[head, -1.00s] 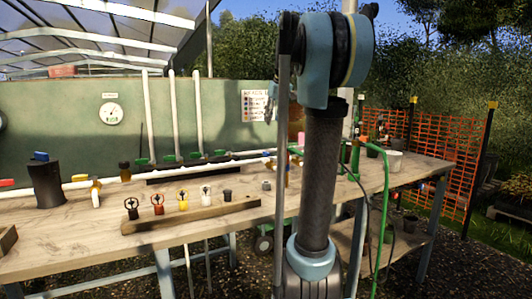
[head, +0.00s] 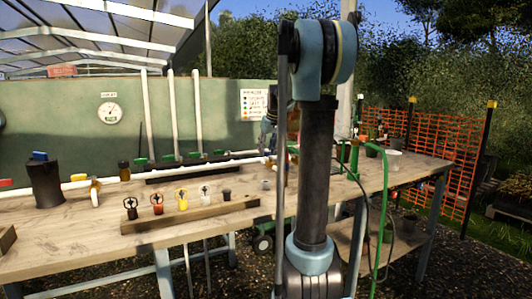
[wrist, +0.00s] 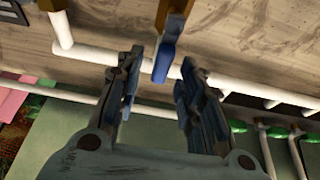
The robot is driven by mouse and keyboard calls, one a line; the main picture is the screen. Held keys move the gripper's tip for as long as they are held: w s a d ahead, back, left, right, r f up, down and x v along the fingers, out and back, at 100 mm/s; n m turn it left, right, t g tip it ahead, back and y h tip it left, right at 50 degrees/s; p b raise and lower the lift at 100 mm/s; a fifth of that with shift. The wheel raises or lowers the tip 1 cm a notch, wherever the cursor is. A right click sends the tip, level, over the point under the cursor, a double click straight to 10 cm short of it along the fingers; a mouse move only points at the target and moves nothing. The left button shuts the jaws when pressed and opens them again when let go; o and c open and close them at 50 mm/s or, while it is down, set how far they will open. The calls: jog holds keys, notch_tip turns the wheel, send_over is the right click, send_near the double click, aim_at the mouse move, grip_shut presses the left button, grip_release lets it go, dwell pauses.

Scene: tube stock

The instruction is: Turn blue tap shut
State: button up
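The blue tap (wrist: 164,62) shows in the wrist view as a blue lever below a brass-coloured body (wrist: 172,20). Its lever points across the white pipe line in this picture. My gripper (wrist: 158,72) is open, with one finger on each side of the lever and visible gaps on both sides. I see no contact. In the head view my gripper (head: 268,135) is partly behind my arm, by the right part of the white pipe. The blue tap there is mostly hidden by my gripper and arm.
A white pipe (wrist: 235,82) runs close by the fingers. Green-handled valves (head: 168,158) stand at the back of the wooden bench (head: 90,228). A wooden rail (head: 190,215) carries small coloured handwheels in front. A black cylinder (head: 45,185) with a blue top stands at left.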

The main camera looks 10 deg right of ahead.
jog(key=shift+w+f, duration=0.2)
jog(key=shift+f, duration=0.4)
grip_shut()
